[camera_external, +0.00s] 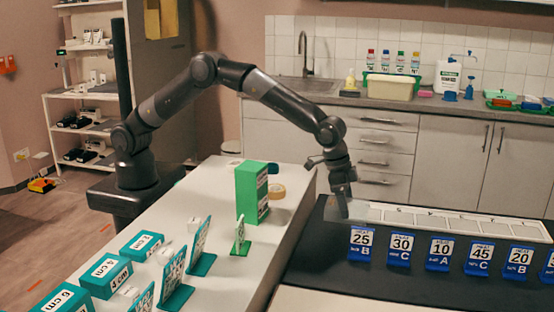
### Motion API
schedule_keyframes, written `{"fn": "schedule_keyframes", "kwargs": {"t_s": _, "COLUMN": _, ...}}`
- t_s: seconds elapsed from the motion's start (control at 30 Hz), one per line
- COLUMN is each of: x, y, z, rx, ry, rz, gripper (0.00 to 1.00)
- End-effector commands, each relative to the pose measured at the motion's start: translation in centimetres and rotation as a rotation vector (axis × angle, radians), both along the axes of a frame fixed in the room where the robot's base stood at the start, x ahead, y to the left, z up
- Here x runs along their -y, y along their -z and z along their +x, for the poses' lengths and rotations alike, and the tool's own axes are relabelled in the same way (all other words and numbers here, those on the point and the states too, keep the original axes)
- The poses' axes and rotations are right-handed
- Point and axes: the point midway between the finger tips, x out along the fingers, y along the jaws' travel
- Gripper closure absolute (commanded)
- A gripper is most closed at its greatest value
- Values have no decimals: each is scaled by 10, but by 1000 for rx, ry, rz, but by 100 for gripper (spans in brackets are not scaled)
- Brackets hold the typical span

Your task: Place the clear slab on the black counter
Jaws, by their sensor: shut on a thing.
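My gripper (342,208) points down over the left end of the black counter (330,262). It is shut on the clear slab (361,211), a faint see-through sheet beside the fingers. The slab's edges are hard to make out against the counter and the pale strip behind it. I cannot tell whether the slab touches the counter.
Several blue number stands (401,249) line the black counter's front half. A long pale sectioned strip (460,223) lies behind them. On the white table (208,215) at left stand a green box (246,192), a tape roll (277,191) and teal boxes (107,275).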

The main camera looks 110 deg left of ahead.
Motion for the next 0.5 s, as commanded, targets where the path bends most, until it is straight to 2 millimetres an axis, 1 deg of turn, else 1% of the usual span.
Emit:
{"fn": "schedule_keyframes", "kwargs": {"t_s": 0.03, "x": -9, "y": 5, "z": 6, "rx": 2, "ry": -2, "rz": -1, "gripper": 67}}
{"fn": "schedule_keyframes", "kwargs": {"t_s": 0.1, "x": -17, "y": 12, "z": 12, "rx": 2, "ry": -2, "rz": -1, "gripper": 67}}
{"fn": "schedule_keyframes", "kwargs": {"t_s": 0.2, "x": -24, "y": 17, "z": 18, "rx": 2, "ry": 0, "rz": 0, "gripper": 67}}
{"fn": "schedule_keyframes", "kwargs": {"t_s": 0.37, "x": -27, "y": 23, "z": 20, "rx": 2, "ry": 1, "rz": 0, "gripper": 67}}
{"fn": "schedule_keyframes", "kwargs": {"t_s": 0.5, "x": -27, "y": 42, "z": 19, "rx": -1, "ry": 1, "rz": 0, "gripper": 67}}
